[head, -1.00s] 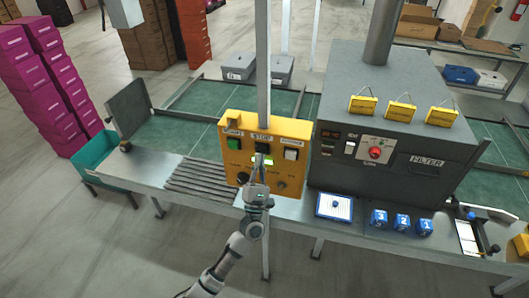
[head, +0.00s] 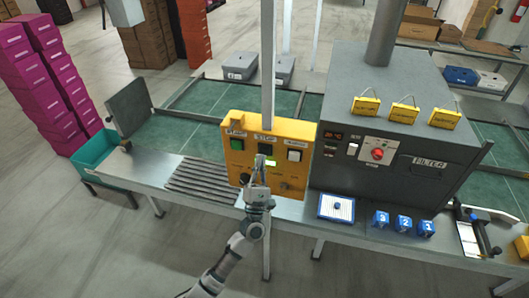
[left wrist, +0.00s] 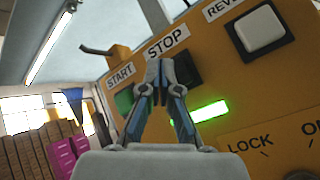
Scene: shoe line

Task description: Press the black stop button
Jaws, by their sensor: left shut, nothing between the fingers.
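The black stop button (head: 265,150) is in the middle of the top row on the yellow control box (head: 240,174), under a STOP label. In the left wrist view the black button (left wrist: 186,68) shows partly behind my fingers. My left gripper (head: 260,160) is shut and empty, with its tips just in front of and slightly below the button in the head view. In the left wrist view the left gripper (left wrist: 159,65) overlaps the button's left edge. I cannot tell whether the tips touch it. My right gripper is not in view.
A green start button (head: 237,144) is left of the black one, and a white button (head: 294,155) is right. A lit green indicator (left wrist: 199,112) sits below. A dark grey filter machine (head: 400,120) stands right of the box, and metal rollers (head: 200,180) lie to its left.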

